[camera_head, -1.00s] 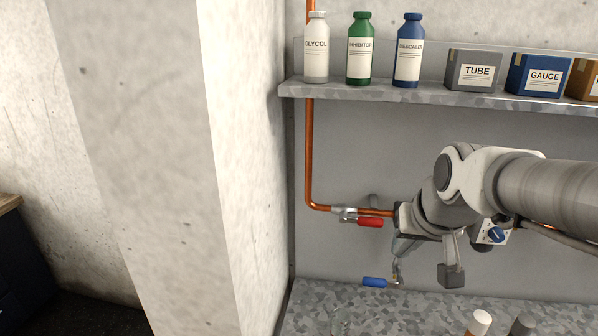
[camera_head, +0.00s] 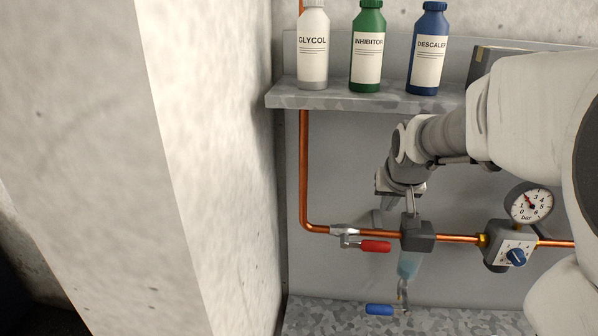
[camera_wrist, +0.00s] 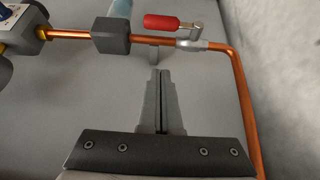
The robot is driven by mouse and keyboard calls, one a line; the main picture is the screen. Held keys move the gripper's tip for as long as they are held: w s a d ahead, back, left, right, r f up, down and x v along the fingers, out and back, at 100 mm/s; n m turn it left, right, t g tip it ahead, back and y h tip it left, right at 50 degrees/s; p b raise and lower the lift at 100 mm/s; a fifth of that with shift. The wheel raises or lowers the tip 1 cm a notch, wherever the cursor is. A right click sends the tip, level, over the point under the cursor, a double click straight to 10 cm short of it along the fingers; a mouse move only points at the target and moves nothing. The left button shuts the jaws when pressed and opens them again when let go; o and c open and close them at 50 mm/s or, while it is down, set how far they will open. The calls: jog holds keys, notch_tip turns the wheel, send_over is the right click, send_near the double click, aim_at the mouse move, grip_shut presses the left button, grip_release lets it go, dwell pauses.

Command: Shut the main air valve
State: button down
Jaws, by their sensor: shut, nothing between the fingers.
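A valve (camera_head: 345,231) with a red lever (camera_head: 375,246) sits on the copper pipe; no label on it can be read. The lever points right, roughly parallel to the pipe and just below it. The wrist view shows the scene turned over, with the red lever (camera_wrist: 174,22) beyond the pipe, above my fingertips. My gripper (camera_wrist: 159,74) is shut and empty, with its tips short of the pipe, by the pipe bracket (camera_wrist: 153,52). In the head view my gripper (camera_head: 411,207) is above the pipe, up and right of the red lever, apart from it.
A dark block (camera_head: 417,236) with a bluish bowl (camera_head: 409,264) is right of the valve. A blue lever (camera_head: 380,309) is below. A regulator (camera_head: 510,245) and pressure gauge (camera_head: 529,203) are further right. A shelf (camera_head: 350,98) with bottles is above. A concrete wall (camera_head: 215,140) is left.

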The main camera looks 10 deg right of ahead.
send_over(376, 244)
jog(key=f, duration=0.8)
jog(key=shift+w+d+f+b, duration=0.1)
jog(key=shift+w+f+b, duration=0.1)
jog(key=shift+b, duration=0.15)
notch_tip(376, 244, down, 2)
jog(key=shift+s+f, duration=0.15)
jog(key=shift+f, duration=0.05)
jog(key=shift+s+f, duration=0.15)
jog(key=shift+f, duration=0.55)
jog(key=shift+f+b, duration=0.15)
jog(key=shift+b, duration=0.45)
